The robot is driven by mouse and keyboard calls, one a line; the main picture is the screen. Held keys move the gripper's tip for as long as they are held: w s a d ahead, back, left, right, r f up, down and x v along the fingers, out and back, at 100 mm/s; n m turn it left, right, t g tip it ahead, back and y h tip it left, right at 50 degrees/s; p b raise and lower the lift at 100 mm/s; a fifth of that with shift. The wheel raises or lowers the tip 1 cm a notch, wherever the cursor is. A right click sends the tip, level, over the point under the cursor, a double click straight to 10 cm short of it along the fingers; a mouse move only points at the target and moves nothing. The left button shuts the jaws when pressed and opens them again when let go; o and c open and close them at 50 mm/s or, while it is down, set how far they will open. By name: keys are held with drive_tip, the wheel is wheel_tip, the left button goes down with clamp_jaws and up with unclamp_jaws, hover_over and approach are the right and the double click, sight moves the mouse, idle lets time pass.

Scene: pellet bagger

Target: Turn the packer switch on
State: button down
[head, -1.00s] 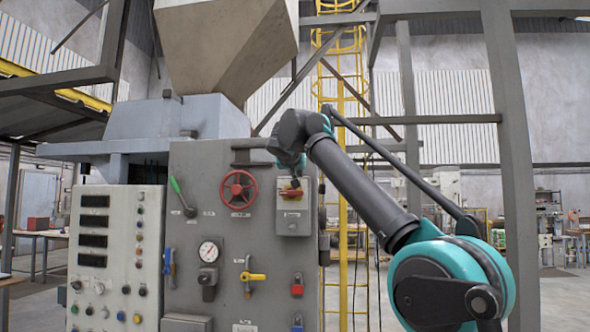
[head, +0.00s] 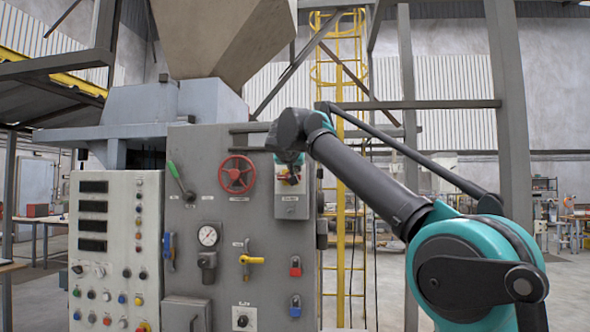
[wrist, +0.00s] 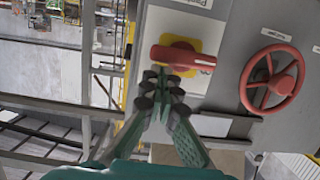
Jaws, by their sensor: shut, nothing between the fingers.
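The packer switch appears to be the red rotary handle (wrist: 183,58) on a yellow plate (wrist: 187,50), seen in the wrist view. Its handle lies nearly level in that picture. In the head view it sits on a small grey box (head: 291,208), mostly hidden behind my gripper. The box label is too small to read. My gripper (wrist: 160,88) is shut and empty, its fingertips just in front of the handle's lower edge in the wrist view. I cannot tell whether they touch. My gripper also shows in the head view (head: 291,176) over the switch.
A red handwheel (head: 237,174) is left of the box. A button console (head: 118,232) stands left. A yellow ladder (head: 341,200) stands behind.

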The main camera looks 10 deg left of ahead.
sight(300, 179)
drive_tip(key=shift+d+f+m+y, duration=0.2)
drive_tip(key=shift+m+y, duration=0.2)
drive_tip(key=shift+m, duration=0.3)
drive_tip(key=f+m+y, duration=0.1)
drive_tip(key=m, duration=0.1)
drive_tip(key=f+m, duration=0.1)
drive_tip(key=m, duration=0.2)
drive_tip(key=d+f+m+t+y, duration=0.1)
drive_tip(key=m, duration=0.1)
drive_tip(key=shift+f+m+y, duration=0.1)
drive_tip(key=shift+m+y, duration=0.2)
drive_tip(key=shift+m, duration=0.1)
drive_tip(key=shift+a+f, duration=0.25)
drive_tip(key=shift+f, duration=0.4)
drive_tip(key=shift+a+f, duration=0.25)
drive_tip(key=shift+f, duration=0.1)
idle(0.4)
